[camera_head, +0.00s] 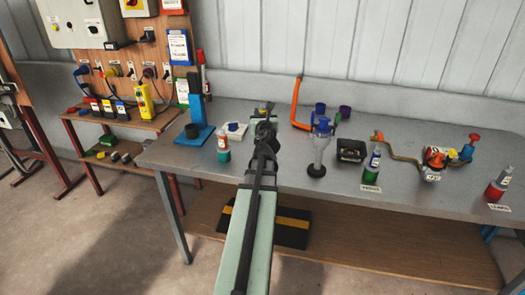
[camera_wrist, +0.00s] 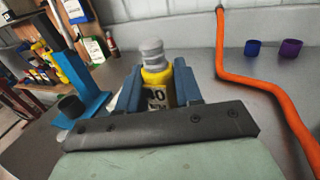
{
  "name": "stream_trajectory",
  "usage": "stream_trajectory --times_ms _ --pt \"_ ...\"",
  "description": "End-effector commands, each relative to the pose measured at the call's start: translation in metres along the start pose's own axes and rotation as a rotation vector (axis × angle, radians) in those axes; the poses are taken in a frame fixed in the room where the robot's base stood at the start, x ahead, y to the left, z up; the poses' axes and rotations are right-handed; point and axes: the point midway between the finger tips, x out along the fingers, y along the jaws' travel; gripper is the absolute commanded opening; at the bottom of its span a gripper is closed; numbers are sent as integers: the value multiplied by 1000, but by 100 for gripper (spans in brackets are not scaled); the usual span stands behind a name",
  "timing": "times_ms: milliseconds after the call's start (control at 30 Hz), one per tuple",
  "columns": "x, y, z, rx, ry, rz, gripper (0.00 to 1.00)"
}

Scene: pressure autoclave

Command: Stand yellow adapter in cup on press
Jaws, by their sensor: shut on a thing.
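The yellow adapter (camera_wrist: 157,88), with a grey stepped top and a printed white label, stands upright between the two blue fingers of my gripper (camera_wrist: 158,92) in the wrist view. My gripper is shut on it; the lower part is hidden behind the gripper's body. The blue press (camera_head: 194,110), with an upright column and a flat base, stands at the table's left end. A black cup (camera_head: 192,131) sits on its base. In the wrist view the press (camera_wrist: 80,80) and cup (camera_wrist: 71,105) are to the left of the adapter, apart from it. In the head view my gripper (camera_head: 265,125) is right of the press.
A bottle with teal liquid (camera_head: 223,150) and a white block (camera_head: 235,130) lie between press and gripper in the head view. An orange pipe (camera_head: 296,105), a clear blue-topped fitting (camera_head: 321,140) and bottles stand to the right. Bare tabletop (camera_head: 420,125) shows behind them.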

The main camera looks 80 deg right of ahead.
Motion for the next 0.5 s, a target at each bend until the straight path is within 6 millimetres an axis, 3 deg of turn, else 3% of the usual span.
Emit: stream_trajectory --times_ms 500 --pt "0 0 -48 2 2 0 0"
